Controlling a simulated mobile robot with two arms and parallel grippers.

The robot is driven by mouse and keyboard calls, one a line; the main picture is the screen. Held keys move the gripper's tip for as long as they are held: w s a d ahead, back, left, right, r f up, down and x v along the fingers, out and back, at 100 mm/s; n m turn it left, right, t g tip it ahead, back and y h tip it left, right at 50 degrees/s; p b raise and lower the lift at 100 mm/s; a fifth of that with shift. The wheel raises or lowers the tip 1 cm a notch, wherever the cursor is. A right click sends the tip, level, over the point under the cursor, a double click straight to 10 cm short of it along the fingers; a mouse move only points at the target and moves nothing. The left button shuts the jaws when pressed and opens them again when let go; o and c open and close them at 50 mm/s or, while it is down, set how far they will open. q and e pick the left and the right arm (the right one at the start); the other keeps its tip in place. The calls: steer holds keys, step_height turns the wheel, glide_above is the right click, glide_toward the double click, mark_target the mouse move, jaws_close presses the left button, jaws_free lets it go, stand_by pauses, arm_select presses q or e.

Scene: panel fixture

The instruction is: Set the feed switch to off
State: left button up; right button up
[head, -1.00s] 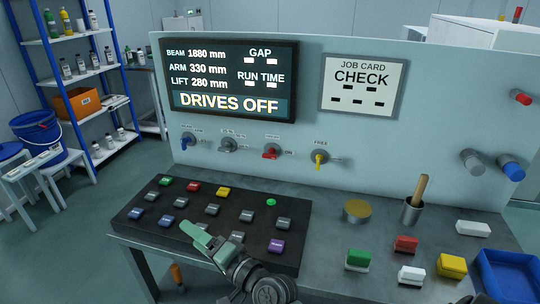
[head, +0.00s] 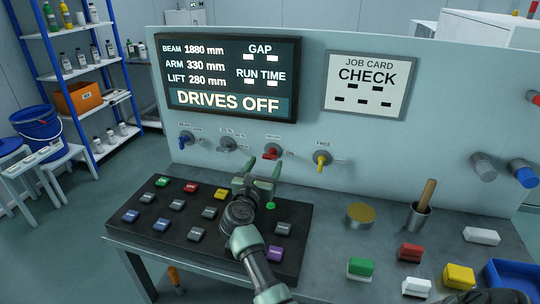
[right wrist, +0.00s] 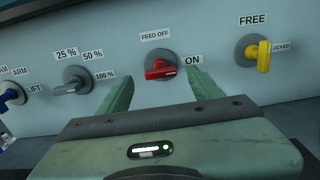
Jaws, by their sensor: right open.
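The feed switch is a red lever knob (head: 271,152) on a round grey base, on the upright panel under the display. My right gripper (head: 258,175) is open and empty in front of the panel, just below the switch. In the right wrist view its two green fingers (right wrist: 159,92) stand to the left and right of the knob, apart from it. My left gripper is not in view.
A grey percent knob (right wrist: 72,86) is left of the switch and a yellow knob (head: 321,159) right of it. The display (head: 232,78) reads "DRIVES OFF". A dark button board (head: 150,242) lies below my right gripper. A cup with a stick (head: 418,216) stands farther right.

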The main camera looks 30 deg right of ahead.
mark_target(269, 157)
steer(key=x, duration=0.5)
steer(key=shift+w+d, duration=0.15)
steer(key=shift+d, duration=0.05)
steer(key=c, duration=1.4)
